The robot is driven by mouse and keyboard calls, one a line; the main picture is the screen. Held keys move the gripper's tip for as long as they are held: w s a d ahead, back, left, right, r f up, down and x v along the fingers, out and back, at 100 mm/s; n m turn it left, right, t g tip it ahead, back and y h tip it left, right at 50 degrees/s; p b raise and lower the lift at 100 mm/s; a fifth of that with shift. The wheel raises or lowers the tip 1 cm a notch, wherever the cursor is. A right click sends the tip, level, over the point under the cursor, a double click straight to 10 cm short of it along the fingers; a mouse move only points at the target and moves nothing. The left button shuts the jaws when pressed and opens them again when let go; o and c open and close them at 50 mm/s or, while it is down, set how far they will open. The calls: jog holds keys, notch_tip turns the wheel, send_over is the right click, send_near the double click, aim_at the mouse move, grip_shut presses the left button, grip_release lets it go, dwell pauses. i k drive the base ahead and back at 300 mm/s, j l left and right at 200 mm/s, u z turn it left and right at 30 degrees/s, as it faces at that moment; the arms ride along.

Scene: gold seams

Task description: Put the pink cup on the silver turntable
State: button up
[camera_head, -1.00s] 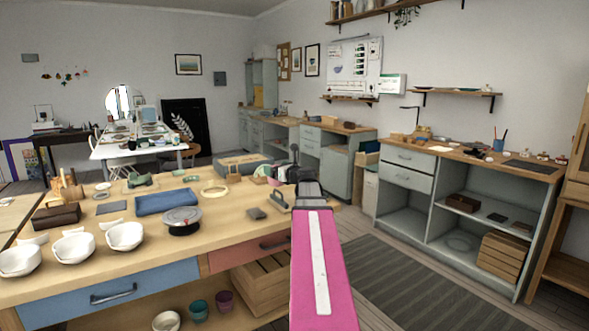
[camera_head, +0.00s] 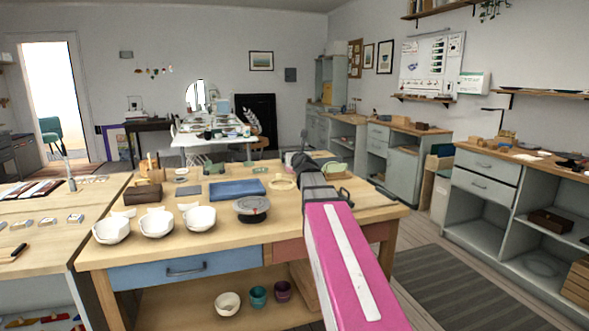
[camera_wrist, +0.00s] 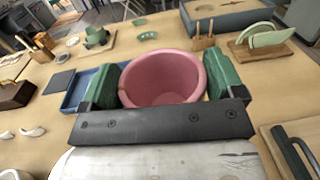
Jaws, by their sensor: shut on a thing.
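The pink cup (camera_wrist: 165,78) is held upright between the green finger pads of my gripper (camera_wrist: 168,84) in the wrist view. The gripper is shut on it, one pad on each side. In the head view my arm's end covers the cup, and I cannot make it out there. The silver turntable (camera_head: 252,205) is a round grey disc on a dark base on the wooden table (camera_head: 225,234), left of my pink arm. Its top carries a small reddish mark and looks otherwise bare. I do not see the turntable in the wrist view.
A blue tray (camera_head: 237,189) lies behind the turntable. White bowls (camera_head: 199,217) stand to its left along the front edge. A dark-handled tool (camera_wrist: 290,150) lies at the right in the wrist view. Green dishes (camera_wrist: 265,35) stand in a wooden rack farther back.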

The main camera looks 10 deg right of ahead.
aim_at(252, 204)
jog(key=k+j, duration=0.1)
jog(key=j, duration=2.65)
